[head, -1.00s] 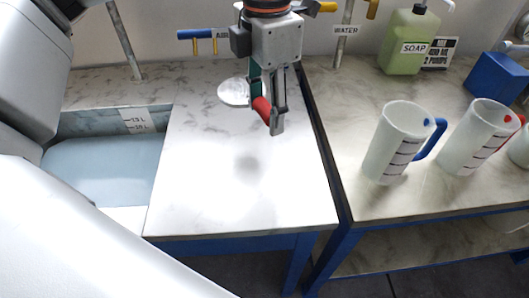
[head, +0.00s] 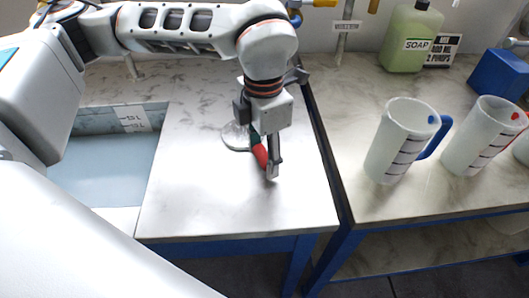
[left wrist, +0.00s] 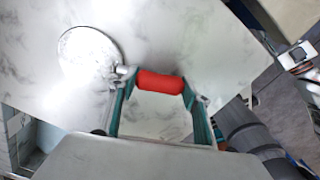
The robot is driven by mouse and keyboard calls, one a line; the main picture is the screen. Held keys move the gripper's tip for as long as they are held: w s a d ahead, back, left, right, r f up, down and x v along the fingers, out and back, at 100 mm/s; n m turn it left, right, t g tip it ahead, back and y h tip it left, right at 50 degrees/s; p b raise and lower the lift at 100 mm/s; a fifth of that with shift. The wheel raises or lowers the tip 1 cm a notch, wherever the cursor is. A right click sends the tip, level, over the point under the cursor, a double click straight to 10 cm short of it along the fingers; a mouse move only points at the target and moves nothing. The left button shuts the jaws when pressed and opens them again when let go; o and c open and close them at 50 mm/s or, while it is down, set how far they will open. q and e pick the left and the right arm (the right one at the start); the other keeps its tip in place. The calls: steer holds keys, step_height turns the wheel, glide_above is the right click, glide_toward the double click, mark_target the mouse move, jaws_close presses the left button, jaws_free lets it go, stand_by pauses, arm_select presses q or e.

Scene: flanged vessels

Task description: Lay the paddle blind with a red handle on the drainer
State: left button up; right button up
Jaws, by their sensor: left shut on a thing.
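The paddle blind is a pale round disc (head: 236,136) with a red handle (head: 260,155). My left gripper (head: 268,164) is shut on the red handle, over the pale marbled board (head: 200,205) beside the basin, which looks like the drainer. In the left wrist view the red handle (left wrist: 161,82) lies between the two fingers, and the disc (left wrist: 90,52) shows to the left, over the pale surface. The disc looks flat and close to the board; I cannot tell whether it touches. My right gripper is not in view.
A basin with bluish liquid (head: 100,170) is at the left. Across a narrow gap, the right bench (head: 400,215) holds measuring jugs (head: 395,145), a green soap bottle (head: 411,35) and a blue box (head: 497,75). The board's front half is clear.

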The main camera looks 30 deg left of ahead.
arm_select(q)
steer(key=shift+r, duration=0.2)
steer(key=shift+f, duration=0.2)
steer(key=o, duration=1.7)
step_height(320, 180, up, 12)
steer(key=shift+r+p, duration=0.15)
steer(key=shift+p, duration=0.65)
